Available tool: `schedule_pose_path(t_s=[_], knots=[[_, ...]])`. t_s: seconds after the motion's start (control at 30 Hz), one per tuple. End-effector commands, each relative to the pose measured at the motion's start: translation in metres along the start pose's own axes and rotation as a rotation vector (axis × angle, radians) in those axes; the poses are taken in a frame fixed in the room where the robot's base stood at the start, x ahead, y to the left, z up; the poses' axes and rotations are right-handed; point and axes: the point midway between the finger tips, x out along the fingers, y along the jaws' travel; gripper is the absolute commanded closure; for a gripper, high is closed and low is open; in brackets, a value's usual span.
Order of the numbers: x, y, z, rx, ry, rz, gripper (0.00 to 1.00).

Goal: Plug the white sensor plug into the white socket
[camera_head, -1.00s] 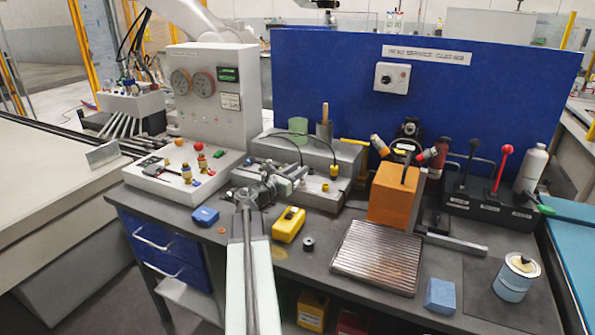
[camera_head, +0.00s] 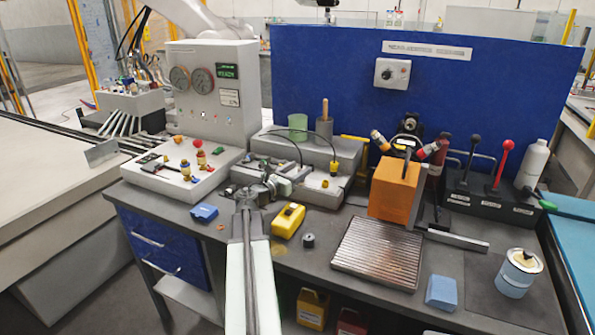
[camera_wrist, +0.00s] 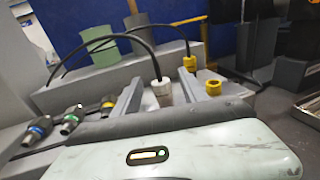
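The white sensor plug (camera_wrist: 161,92) shows in the wrist view, upright, with a black cable arching up and left from its top. My gripper (camera_wrist: 160,80) has its two grey fingers apart, one on each side of the plug. Narrow gaps seem to show between plug and fingers; its lower end is hidden by my gripper body. In the head view my gripper (camera_head: 290,178) is at the front of the grey block (camera_head: 345,160). I cannot make out the white socket in either view.
A yellow plug (camera_wrist: 190,63) with a cable and a yellow fitting (camera_wrist: 213,88) stand close to the right finger. Several dark fittings with coloured rings (camera_wrist: 72,118) lie left. An orange block (camera_head: 394,190) and ribbed plate (camera_head: 375,255) stand right on the bench.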

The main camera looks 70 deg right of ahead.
Motion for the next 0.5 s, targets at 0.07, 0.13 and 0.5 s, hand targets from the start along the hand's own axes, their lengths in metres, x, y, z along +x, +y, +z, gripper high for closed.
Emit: schedule_pose_path(t_s=[0.07,0.13,0.5], knots=[[-0.005,0.000,0.000,0.000,0.000,0.001,0.50],[-0.016,-0.001,0.000,0.000,0.000,0.001,0.50],[-0.076,-0.001,0.000,0.000,0.000,0.001,0.50]])
